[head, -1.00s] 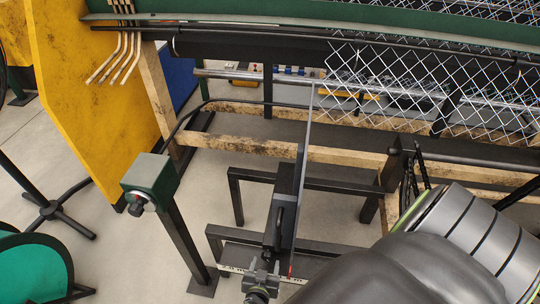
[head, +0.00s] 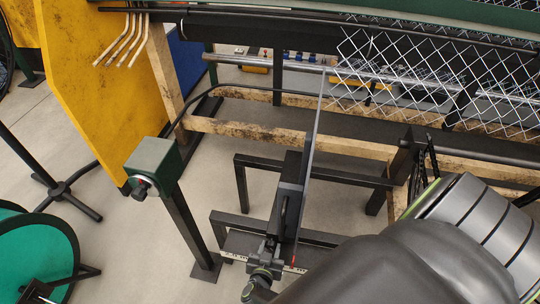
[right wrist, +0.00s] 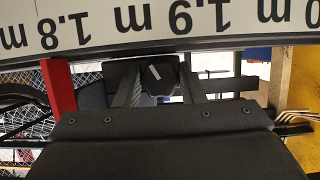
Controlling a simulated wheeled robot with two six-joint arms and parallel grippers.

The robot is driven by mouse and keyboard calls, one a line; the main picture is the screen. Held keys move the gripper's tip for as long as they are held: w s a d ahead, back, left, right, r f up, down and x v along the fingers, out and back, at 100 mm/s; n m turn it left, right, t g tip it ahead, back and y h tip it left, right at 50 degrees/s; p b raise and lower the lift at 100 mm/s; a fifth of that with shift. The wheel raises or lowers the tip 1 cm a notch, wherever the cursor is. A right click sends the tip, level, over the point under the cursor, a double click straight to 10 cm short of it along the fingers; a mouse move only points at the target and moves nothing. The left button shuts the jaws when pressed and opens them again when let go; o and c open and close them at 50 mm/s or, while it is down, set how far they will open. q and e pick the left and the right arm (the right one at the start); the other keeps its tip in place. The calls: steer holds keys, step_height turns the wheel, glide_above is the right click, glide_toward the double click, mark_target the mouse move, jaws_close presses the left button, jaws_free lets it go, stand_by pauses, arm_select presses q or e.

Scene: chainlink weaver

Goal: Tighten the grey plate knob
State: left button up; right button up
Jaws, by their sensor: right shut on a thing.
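The grey plate knob (right wrist: 160,74) is a dark grey lobed knob with a short white mark, in the upper middle of the right wrist view. The two fingers of my right gripper (right wrist: 158,88) stand on either side of it, shut on it. In the head view my right gripper (head: 266,254) is at the lower middle, at the near end of the black slide carrying the long thin grey plate (head: 314,130). The knob itself cannot be made out there. My left gripper is not seen in either view.
A white ruler strip (right wrist: 160,22) crosses close by, with a red post (right wrist: 62,92) at its left. A green box on a post (head: 155,162) stands left of the slide. Wire mesh (head: 440,75) lies at upper right, a yellow panel (head: 95,100) at left.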

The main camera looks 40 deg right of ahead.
steer(key=shift+s+d+f+m+t+y+b, duration=0.1)
steer(key=shift+m+t+y+b, duration=0.35)
steer(key=shift+m, duration=0.45)
steer(key=shift+m+t+y+b, duration=0.45)
steer(key=shift+m+t+b, duration=0.45)
steer(key=shift+m, duration=0.4)
steer(key=o, duration=1)
